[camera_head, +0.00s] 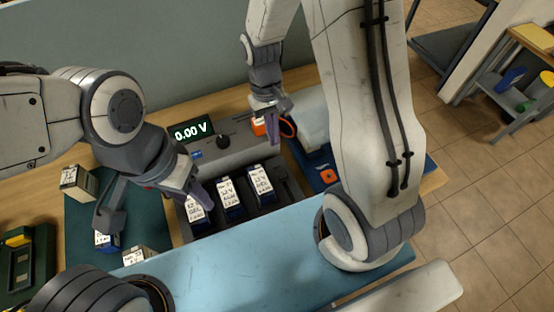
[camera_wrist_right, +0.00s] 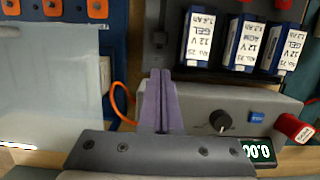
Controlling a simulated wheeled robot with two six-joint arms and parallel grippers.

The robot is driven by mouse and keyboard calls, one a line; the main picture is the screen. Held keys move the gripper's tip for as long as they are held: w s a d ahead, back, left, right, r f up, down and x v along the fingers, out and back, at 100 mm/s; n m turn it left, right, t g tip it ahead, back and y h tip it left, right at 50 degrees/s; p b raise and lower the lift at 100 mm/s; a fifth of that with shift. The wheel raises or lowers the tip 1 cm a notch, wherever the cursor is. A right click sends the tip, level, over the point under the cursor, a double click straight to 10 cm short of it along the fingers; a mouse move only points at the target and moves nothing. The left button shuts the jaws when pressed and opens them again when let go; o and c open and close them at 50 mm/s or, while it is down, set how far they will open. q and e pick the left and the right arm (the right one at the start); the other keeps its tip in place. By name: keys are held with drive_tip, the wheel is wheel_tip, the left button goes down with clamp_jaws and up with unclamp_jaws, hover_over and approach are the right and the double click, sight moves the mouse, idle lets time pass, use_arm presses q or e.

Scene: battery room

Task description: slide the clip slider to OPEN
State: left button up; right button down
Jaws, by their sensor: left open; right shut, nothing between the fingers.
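The grey tester (camera_head: 240,147) with a lit "0.00 V" display (camera_head: 192,131) and a black knob (camera_head: 222,142) stands on the bench; the right wrist view shows its panel (camera_wrist_right: 190,105).
Three blue batteries with white labels (camera_head: 231,198) stand in a dark tray before the tester. More batteries (camera_head: 77,182) are at the left on a green mat (camera_head: 85,225). An orange cable (camera_wrist_right: 117,100) loops beside my right fingers. A red cylinder (camera_wrist_right: 295,128) is near the display.

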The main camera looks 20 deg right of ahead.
sight(282, 177)
use_arm(q)
drive_tip(key=shift+r+p, duration=0.7)
drive_tip(key=shift+r, duration=0.05)
use_arm(e)
drive_tip(key=x, duration=0.9)
drive_tip(key=shift+s+f, duration=0.1)
drive_tip(key=shift+f, duration=0.25)
